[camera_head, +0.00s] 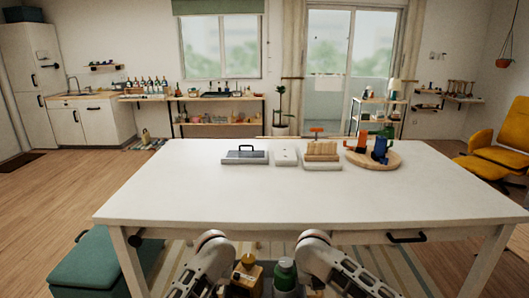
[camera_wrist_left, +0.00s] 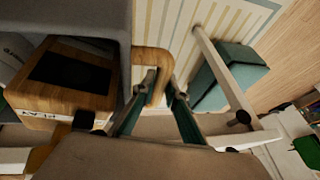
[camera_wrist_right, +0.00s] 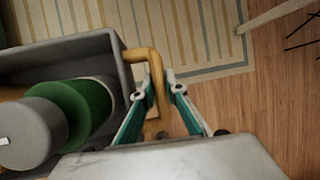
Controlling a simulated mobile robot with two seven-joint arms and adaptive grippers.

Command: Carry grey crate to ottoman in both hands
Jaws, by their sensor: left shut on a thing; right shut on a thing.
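The grey crate shows its wall in the left wrist view (camera_wrist_left: 124,45) and its rim in the right wrist view (camera_wrist_right: 75,45). My left gripper (camera_wrist_left: 162,86) is shut on one wooden handle (camera_wrist_left: 150,56). My right gripper (camera_wrist_right: 159,92) is shut on the other wooden handle (camera_wrist_right: 155,70). Inside are a wooden-sided box with a dark top (camera_wrist_left: 70,72) and a green bottle-like item (camera_wrist_right: 85,108) with a grey cap. In the head view the crate is low in front of me, mostly hidden by my arms. A teal ottoman (camera_head: 95,265) stands at lower left.
A white table (camera_head: 300,200) stands directly ahead, its near edge just beyond my arms. A yellow armchair and footstool (camera_head: 478,168) are at right. Open wooden floor (camera_head: 50,205) lies left.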

